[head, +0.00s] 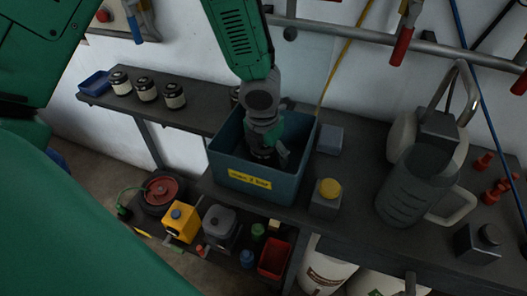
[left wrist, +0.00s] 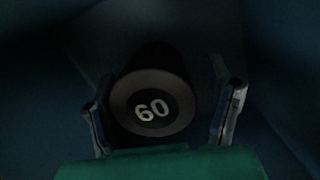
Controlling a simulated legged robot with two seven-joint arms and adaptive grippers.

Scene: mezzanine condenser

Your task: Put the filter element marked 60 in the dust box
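The dust box (head: 226,171) is a teal open bin with a yellow label on its front, standing on the dark bench. My left gripper (head: 268,158) points down inside it, below the rim. In the left wrist view the filter element marked 60 (left wrist: 152,108), a dark cylinder with a pale number on its end, lies between the two fingers of my left gripper (left wrist: 163,118). The fingers stand apart, with a visible gap at the right finger. The element is hidden in the head view. My right gripper is not in view.
Several filter elements (head: 146,89) stand on the bench left of the box, beside a blue tray (head: 95,83). Right of the box are a yellow-capped container (head: 326,198), a grey block (head: 330,139) and a large grey jug (head: 405,185). A pipe runs along the wall above.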

